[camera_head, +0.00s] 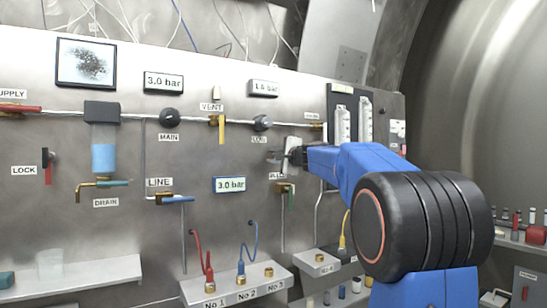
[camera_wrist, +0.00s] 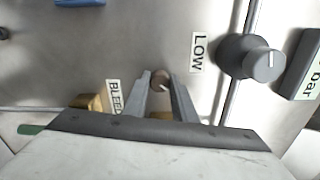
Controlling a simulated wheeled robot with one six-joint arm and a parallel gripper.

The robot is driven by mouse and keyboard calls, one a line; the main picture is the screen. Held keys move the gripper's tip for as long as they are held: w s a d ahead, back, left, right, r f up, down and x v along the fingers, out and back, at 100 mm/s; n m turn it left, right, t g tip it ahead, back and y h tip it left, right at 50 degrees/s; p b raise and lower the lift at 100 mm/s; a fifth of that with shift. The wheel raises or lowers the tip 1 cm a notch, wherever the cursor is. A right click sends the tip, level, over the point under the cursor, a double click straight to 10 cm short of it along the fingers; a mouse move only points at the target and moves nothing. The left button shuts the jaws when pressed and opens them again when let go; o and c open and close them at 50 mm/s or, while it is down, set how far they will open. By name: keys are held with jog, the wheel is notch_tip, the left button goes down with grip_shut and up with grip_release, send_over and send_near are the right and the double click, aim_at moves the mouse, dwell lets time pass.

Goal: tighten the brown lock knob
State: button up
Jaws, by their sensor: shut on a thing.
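The brown lock knob (camera_wrist: 160,76) is a small round brown piece on the steel panel, between my fingertips in the wrist view. My gripper (camera_wrist: 161,84) is shut on it, one finger on each side. In the head view my gripper (camera_head: 275,157) reaches the panel from the right, just below the grey LOW knob (camera_head: 262,123). I cannot make out the brown knob there; the gripper hides it.
The LOW knob (camera_wrist: 262,62) stands out to the right of my fingers in the wrist view. The BLEED valve (camera_wrist: 88,102), brass with a green handle (camera_wrist: 30,129), is close on the left. A shelf with numbered ports (camera_head: 236,286) juts out below.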

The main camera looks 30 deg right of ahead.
jog(key=n, duration=0.4)
jog(key=shift+f, duration=0.1)
jog(key=shift+f+n, duration=0.1)
jog(key=shift+n, duration=2)
jog(key=o, duration=1)
jog(key=shift+o, duration=0.2)
jog(key=shift+s, duration=0.1)
jog(key=shift+s, duration=0.3)
jog(key=s, duration=1.6)
jog(key=shift+s+d, duration=0.3)
